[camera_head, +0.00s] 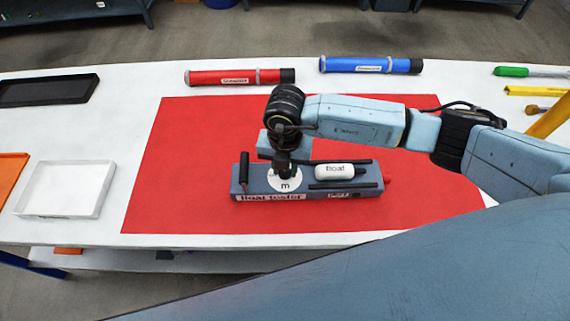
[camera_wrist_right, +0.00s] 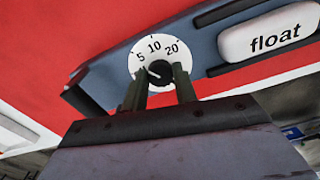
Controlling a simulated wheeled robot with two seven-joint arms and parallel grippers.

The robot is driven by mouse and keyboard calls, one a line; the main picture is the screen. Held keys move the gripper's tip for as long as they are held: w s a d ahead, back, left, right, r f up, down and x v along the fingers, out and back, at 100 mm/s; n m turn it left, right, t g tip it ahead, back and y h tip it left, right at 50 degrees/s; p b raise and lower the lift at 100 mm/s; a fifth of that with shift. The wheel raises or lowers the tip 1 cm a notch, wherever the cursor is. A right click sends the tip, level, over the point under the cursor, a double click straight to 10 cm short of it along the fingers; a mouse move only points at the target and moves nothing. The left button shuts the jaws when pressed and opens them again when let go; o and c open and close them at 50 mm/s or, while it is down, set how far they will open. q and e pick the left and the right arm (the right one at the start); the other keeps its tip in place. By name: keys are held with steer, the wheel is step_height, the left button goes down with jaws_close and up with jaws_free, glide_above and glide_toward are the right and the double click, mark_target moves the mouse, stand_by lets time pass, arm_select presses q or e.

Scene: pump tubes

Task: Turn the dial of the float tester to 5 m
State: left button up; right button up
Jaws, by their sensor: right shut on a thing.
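The float tester (camera_head: 245,184) is a grey-blue box on the red mat. Its white dial (camera_head: 284,185) faces up on the left part of the box. In the right wrist view the dial (camera_wrist_right: 160,50) shows the numbers 5, 10 and 20 along its upper edge. My right gripper (camera_head: 283,165) reaches down over the dial. Its fingers are shut on the dark dial knob (camera_wrist_right: 160,72), one on each side. A small light mark shows on the knob's left part, but I cannot tell exactly which number it faces. My left gripper is not in view.
A white float (camera_head: 334,170) lies on the tester's right part, and a black handle (camera_head: 244,170) stands at its left end. The red mat (camera_head: 180,150) is otherwise clear. Red (camera_head: 220,78) and blue (camera_head: 365,65) pumps lie behind it. A white tray (camera_head: 66,188) stands left.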

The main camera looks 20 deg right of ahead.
steer(key=o, duration=1)
steer(key=shift+c, duration=0.2)
step_height(320, 180, up, 14)
steer(key=shift+f, duration=0.25)
